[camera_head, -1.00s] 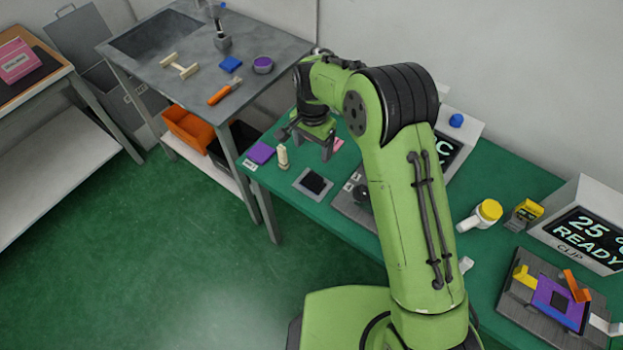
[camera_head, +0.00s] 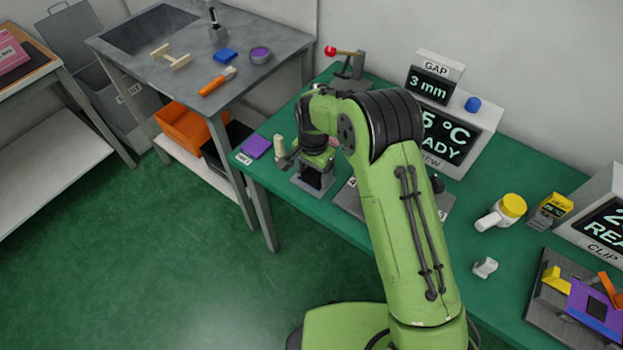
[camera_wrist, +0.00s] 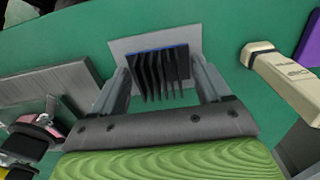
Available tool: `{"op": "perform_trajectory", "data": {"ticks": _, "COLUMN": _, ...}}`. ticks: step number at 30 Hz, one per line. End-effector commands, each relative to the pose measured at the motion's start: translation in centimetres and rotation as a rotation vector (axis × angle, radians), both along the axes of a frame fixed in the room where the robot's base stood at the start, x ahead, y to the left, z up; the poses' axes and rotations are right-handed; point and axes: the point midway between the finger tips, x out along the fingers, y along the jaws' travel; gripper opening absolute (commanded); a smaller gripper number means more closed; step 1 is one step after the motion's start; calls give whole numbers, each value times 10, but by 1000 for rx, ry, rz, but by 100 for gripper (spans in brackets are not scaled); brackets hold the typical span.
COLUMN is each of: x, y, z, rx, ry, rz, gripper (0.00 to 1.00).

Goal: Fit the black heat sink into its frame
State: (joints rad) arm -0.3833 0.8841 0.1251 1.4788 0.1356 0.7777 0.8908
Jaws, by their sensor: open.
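The black heat sink (camera_wrist: 158,75), with upright fins and a thin blue line along its far edge, stands on a light grey pad (camera_wrist: 125,46) on the green bench. My gripper (camera_wrist: 162,78) is open around it, one finger on each side; a gap shows on the left, and I cannot tell whether the right finger touches. In the head view, my gripper (camera_head: 313,180) is low over the pad and mostly hides the heat sink. A purple plate with a dark square in its middle (camera_head: 592,308) sits in the clip fixture at lower right; I cannot tell if it is the frame.
A cream labelled stick (camera_wrist: 283,77) lies right of the pad in the wrist view, with a purple block (camera_head: 256,146) beyond. A grey fixture plate (camera_wrist: 45,88) is to the left. A lever press with a red knob (camera_head: 331,51) and the screw display (camera_head: 452,135) stand behind.

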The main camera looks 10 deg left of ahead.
Motion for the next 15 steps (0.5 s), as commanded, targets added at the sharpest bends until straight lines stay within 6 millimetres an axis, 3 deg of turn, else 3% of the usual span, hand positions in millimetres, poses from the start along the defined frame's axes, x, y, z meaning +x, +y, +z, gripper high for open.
{"op": "perform_trajectory", "data": {"ticks": 7, "x": 0, "y": 0, "z": 0, "rx": 0, "ry": 0, "rz": 0, "gripper": 77}}
{"op": "perform_trajectory", "data": {"ticks": 13, "x": 0, "y": 0, "z": 0, "rx": 0, "ry": 0, "rz": 0, "gripper": 48}}
{"op": "perform_trajectory", "data": {"ticks": 14, "x": 0, "y": 0, "z": 0, "rx": 0, "ry": 0, "rz": 0, "gripper": 47}}
{"op": "perform_trajectory", "data": {"ticks": 15, "x": 0, "y": 0, "z": 1, "rx": 0, "ry": 0, "rz": 0, "gripper": 37}}
